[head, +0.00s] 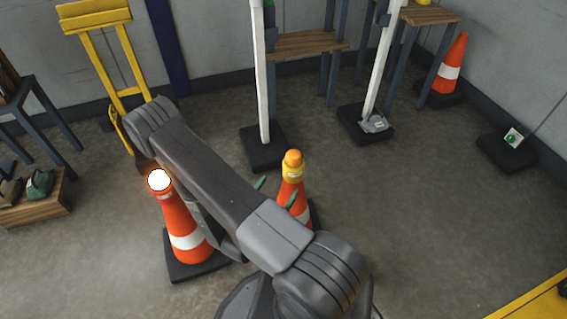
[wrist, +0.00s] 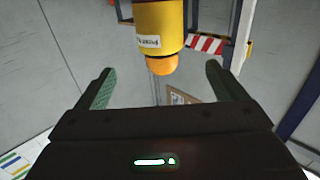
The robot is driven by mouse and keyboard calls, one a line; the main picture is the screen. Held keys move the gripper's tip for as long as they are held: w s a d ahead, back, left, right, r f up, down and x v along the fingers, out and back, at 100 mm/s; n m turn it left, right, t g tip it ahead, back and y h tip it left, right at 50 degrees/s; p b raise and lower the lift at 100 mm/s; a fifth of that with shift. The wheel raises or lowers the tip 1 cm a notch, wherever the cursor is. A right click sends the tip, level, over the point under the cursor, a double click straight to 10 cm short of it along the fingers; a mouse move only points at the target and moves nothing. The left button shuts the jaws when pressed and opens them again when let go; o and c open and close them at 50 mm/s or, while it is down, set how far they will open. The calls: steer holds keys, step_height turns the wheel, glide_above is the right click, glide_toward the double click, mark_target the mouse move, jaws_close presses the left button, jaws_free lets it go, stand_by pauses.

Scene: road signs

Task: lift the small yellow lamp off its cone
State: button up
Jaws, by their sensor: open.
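The small yellow lamp (head: 293,173) has an orange dome and sits upright on top of an orange and white cone (head: 302,214). My arm partly hides this cone. In the wrist view the lamp (wrist: 158,25) appears upside down at the top centre, with a white label on its yellow body. My gripper (wrist: 160,70) is open and empty, its two green fingers spread apart. The lamp shows between and beyond the fingertips, with gaps on both sides. In the head view my gripper (head: 277,191) is close beside the lamp, mostly hidden by my arm.
A second cone (head: 184,226) with a glowing white lamp (head: 158,180) stands at left, near my arm. White posts on black bases (head: 264,157) stand behind. A wooden crate (head: 35,205) lies at far left. The floor at right is mostly clear.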

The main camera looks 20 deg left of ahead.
steer(key=b+x, duration=0.2)
steer(key=x, duration=1.1)
steer(key=shift+w+f, duration=0.1)
steer(key=shift+w, duration=0.25)
steer(key=shift+c, duration=0.4)
steer(key=c, duration=1.2)
step_height(320, 180, up, 10)
steer(key=p, duration=0.3)
